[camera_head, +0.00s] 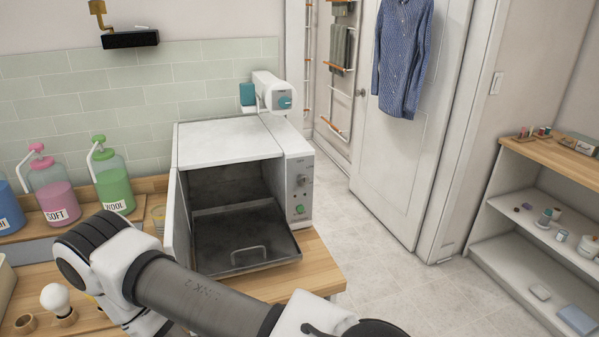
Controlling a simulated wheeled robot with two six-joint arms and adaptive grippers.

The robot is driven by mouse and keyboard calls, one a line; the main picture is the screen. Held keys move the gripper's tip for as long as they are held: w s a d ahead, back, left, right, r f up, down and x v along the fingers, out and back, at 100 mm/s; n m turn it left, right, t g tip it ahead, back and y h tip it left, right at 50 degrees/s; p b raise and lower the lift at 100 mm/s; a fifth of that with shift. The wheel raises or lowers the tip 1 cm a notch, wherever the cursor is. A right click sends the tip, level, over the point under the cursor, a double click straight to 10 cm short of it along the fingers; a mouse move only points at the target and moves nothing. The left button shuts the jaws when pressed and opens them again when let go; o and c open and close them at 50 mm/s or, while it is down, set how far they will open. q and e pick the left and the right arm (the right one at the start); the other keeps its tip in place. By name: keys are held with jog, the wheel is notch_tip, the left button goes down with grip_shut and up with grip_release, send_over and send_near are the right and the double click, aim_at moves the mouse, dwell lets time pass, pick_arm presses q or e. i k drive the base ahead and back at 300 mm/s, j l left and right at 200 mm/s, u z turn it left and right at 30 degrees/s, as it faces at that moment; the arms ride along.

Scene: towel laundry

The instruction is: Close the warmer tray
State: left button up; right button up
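The warmer (230,143) is a white box on the wooden counter, with a control panel (299,187) on its right side. Its front is open and its inside is dark. The dark tray (225,241) is slid out past the front opening, with a looped metal handle (248,256) at its front edge. The tray looks empty. A white panel, apparently the warmer's door, stands swung open at the left of the opening. One of my arms crosses the foreground just in front of the tray. Neither gripper shows in this view.
Pump bottles, pink (52,191) and green (112,180), stand left of the warmer. A white bulb-shaped item (57,299) is at the lower left. A white device (270,91) sits behind the warmer top. Open floor (385,285) lies right of the counter, before a shelf (520,205).

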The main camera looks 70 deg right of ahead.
aim_at(235, 240)
jog(key=i+z, duration=0.15)
jog(key=z, duration=0.3)
jog(key=i+z, duration=0.15)
jog(key=z, duration=0.25)
jog(key=i+z, duration=0.15)
jog(key=z, duration=0.3)
jog(key=i+z, duration=0.1)
jog(key=z, duration=0.3)
jog(key=i+j+z, duration=0.15)
jog(key=z, duration=0.3)
